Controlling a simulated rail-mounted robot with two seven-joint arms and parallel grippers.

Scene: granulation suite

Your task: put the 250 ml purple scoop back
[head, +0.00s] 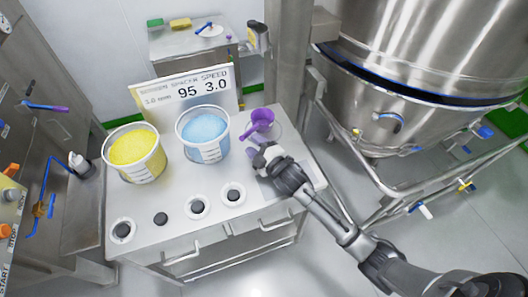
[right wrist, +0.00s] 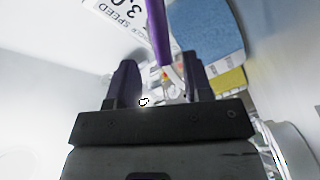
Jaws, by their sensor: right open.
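The purple scoop (head: 262,117) is at the right of the bench top, its cup up and its handle pointing down-left. A pale round outline shows around it; I cannot tell if it is a holder or a marking. My right gripper (head: 258,152) is just in front of the scoop, near its handle. In the right wrist view the purple handle (right wrist: 158,35) reaches down between the two parted fingers of the gripper (right wrist: 160,78). The fingers are open, with gaps at the handle's sides. My left gripper is not in view. The scoop's volume marking is not readable.
A tub of blue powder (head: 204,129) stands left of the scoop, and a tub of yellow powder (head: 135,149) farther left. A sign (head: 188,88) stands behind them. Round black and white items (head: 197,207) line the bench front. A large steel vessel (head: 415,50) is at right.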

